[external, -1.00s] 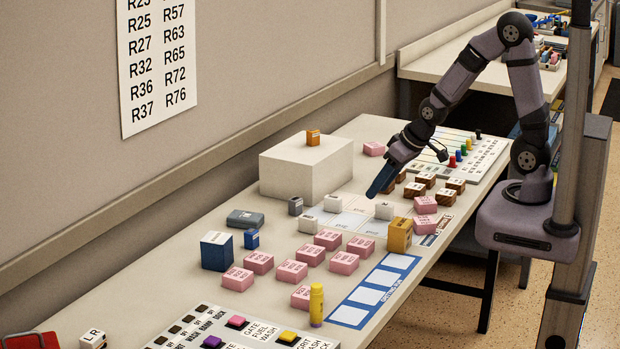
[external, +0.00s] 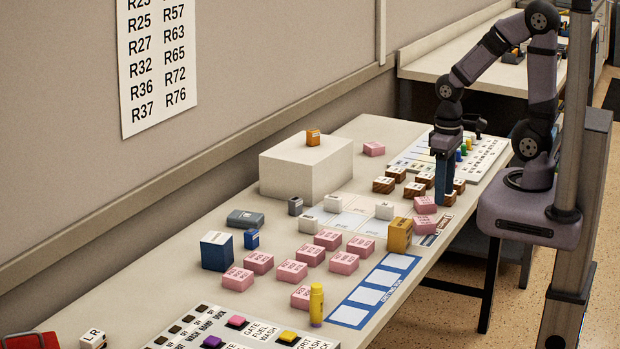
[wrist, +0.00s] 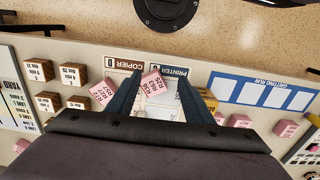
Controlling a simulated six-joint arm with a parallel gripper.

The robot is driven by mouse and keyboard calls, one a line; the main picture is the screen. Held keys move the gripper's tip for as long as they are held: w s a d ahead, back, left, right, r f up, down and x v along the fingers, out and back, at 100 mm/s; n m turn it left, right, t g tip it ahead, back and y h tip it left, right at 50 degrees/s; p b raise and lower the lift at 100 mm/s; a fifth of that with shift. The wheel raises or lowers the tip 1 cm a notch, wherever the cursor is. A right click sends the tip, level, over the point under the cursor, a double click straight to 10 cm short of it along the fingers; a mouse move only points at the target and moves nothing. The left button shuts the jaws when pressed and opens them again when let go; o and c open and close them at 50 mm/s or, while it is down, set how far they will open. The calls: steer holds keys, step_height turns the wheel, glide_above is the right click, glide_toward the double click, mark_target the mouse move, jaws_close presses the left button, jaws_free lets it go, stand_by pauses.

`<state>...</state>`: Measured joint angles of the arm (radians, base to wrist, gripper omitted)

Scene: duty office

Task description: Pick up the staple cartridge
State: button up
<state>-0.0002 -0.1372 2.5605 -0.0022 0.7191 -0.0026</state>
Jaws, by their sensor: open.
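No block has a label I can read as staple cartridge, so I cannot tell which thing it is. Small boxes that might be it are a dark grey one (external: 295,206), a blue one (external: 252,239) and a flat grey one (external: 245,218), all left of my gripper. My gripper (external: 443,200) points down over the right part of the table, beside the brown blocks and a pink block (external: 425,205). In the wrist view its blue fingers are spread apart (wrist: 158,80), with a pink block (wrist: 155,84) visible between them. Nothing is seen held.
Brown blocks (external: 384,185) stand close left of my gripper. An ochre box (external: 400,234) stands near the front edge. Several pink blocks (external: 292,271) fill the middle.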

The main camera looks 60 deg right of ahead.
steer(key=shift+r, duration=0.1)
step_height(320, 180, up, 5)
steer(key=w+d+f+n+t+h+b, duration=0.2)
steer(key=w+d+f+n+b, duration=0.1)
steer(key=w+n+b, duration=0.25)
steer(key=r+n+t+b, duration=0.2)
steer(key=n+t+b, duration=1.15)
steer(key=n, duration=1.55)
glide_above(299, 202)
steer(key=a+f+b+v, duration=0.1)
steer(key=b+v, duration=0.2)
steer(key=v, duration=0.2)
steer(key=g, duration=0.2)
steer(key=shift+m, duration=0.25)
steer(key=f, duration=1.1)
steer(key=shift+s+d, duration=0.1)
steer(key=shift+d, duration=0.1)
steer(key=shift+s+d+f+p+x, duration=0.1)
steer(key=shift+f+p+x, duration=0.05)
steer(key=shift+x, duration=1.1)
steer(key=shift+s+d+f+p+x, duration=0.1)
steer(key=shift+p+x, duration=0.1)
steer(key=shift+x, duration=1)
steer(key=shift+d+f+p+x, duration=0.1)
steer(key=shift+f+p+x, duration=0.05)
steer(key=shift+x, duration=1.1)
